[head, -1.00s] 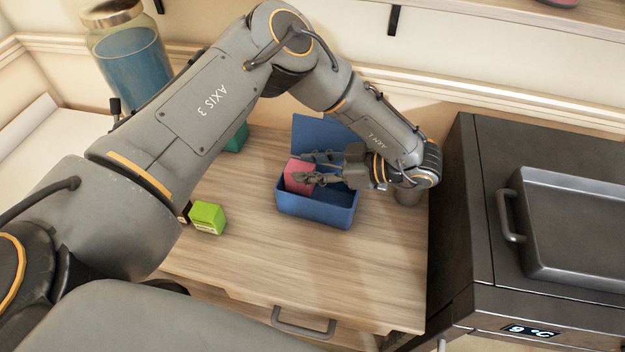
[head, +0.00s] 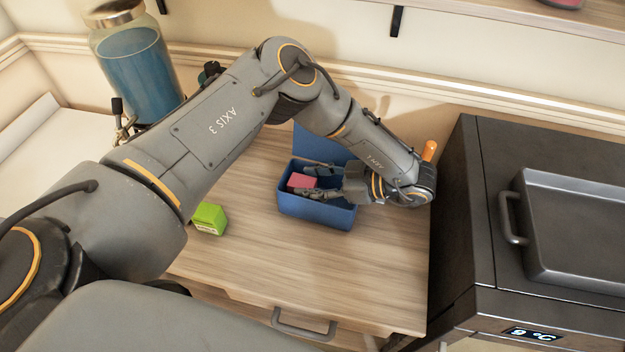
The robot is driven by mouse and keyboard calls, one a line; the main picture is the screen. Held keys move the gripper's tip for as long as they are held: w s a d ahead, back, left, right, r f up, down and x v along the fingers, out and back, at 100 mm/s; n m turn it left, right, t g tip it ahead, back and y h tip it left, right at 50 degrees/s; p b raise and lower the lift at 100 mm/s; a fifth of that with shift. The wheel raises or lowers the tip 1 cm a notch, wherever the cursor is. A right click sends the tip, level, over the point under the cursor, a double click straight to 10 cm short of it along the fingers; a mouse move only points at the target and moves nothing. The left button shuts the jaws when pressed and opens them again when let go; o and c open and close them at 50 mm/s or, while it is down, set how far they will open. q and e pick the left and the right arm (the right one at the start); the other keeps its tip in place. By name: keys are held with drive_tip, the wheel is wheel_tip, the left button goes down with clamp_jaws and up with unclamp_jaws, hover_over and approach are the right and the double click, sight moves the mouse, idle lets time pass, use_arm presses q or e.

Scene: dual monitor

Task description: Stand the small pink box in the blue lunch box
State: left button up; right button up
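The blue lunch box (head: 315,212) stands on the wooden cabinet top with its lid raised at the back. The small pink box (head: 301,181) is inside its left part, low between the walls; its lower part is hidden. My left gripper (head: 303,181) reaches in from the right, with one finger behind the pink box and one in front. The fingers look spread slightly wider than the box, though contact is hard to judge. My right gripper is out of view.
A lime green box (head: 209,219) stands left of the lunch box. A jar of blue content (head: 138,70) is at the back left. An orange-topped item (head: 429,150) shows behind my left wrist. A dark appliance with a tray (head: 575,230) borders the right. The front of the cabinet top (head: 300,265) is clear.

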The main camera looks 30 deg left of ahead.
use_arm(q)
drive_tip(key=shift+r, duration=0.2)
drive_tip(key=shift+w+d, duration=0.1)
drive_tip(key=shift+d, duration=0.25)
drive_tip(key=b+v, duration=0.1)
drive_tip(key=v, duration=0.4)
drive_tip(key=shift+d+r, duration=0.1)
drive_tip(key=shift+d, duration=0.25)
drive_tip(key=shift+w+d+r, duration=0.1)
drive_tip(key=shift+d+r, duration=0.2)
drive_tip(key=shift+d, duration=0.15)
